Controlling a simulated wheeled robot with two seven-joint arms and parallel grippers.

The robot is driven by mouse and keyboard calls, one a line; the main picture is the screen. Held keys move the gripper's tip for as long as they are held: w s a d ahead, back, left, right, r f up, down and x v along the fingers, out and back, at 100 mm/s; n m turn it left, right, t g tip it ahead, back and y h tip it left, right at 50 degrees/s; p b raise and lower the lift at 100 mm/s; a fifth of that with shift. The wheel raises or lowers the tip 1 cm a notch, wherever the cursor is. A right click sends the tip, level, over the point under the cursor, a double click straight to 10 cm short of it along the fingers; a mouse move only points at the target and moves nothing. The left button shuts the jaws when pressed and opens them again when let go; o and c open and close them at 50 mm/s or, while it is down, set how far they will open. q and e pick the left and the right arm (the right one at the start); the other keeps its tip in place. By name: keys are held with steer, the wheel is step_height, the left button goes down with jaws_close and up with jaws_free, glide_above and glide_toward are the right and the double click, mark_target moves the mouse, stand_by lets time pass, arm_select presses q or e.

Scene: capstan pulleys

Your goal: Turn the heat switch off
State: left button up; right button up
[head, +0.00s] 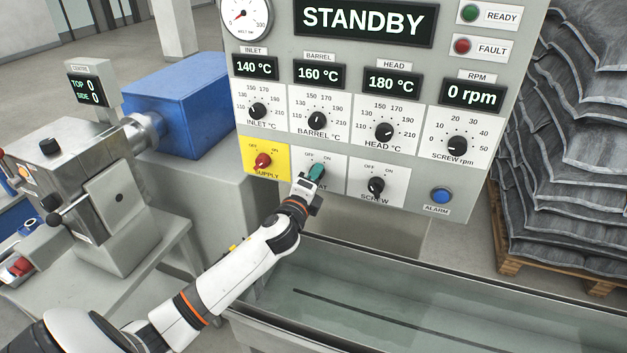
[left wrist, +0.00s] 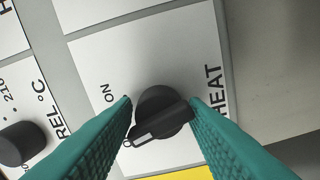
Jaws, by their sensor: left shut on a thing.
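The heat switch (left wrist: 163,108) is a black rotary knob on a white plate marked HEAT, ON and a partly covered OFF. In the left wrist view its white pointer line points toward the partly covered OFF mark, away from ON. My left gripper (head: 316,172) has teal fingers, one on each side of the knob, and is shut on it. In the head view the gripper hides the knob and part of the HEAT label. My right gripper is not in view.
The red supply switch (head: 263,160) is close on the left, on a yellow plate. The black screw switch (head: 376,185) is on the right. Temperature dials, including the barrel dial (head: 317,120), sit above. The display (head: 364,20) reads STANDBY. A water trough (head: 420,290) lies below the panel.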

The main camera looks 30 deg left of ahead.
arm_select(q)
steer(key=shift+n, duration=1.6)
steer(key=o, duration=0.8)
steer(key=shift+o, duration=0.2)
steer(key=b+v, duration=0.1)
steer(key=v, duration=1.1)
steer(key=shift+b, duration=0.4)
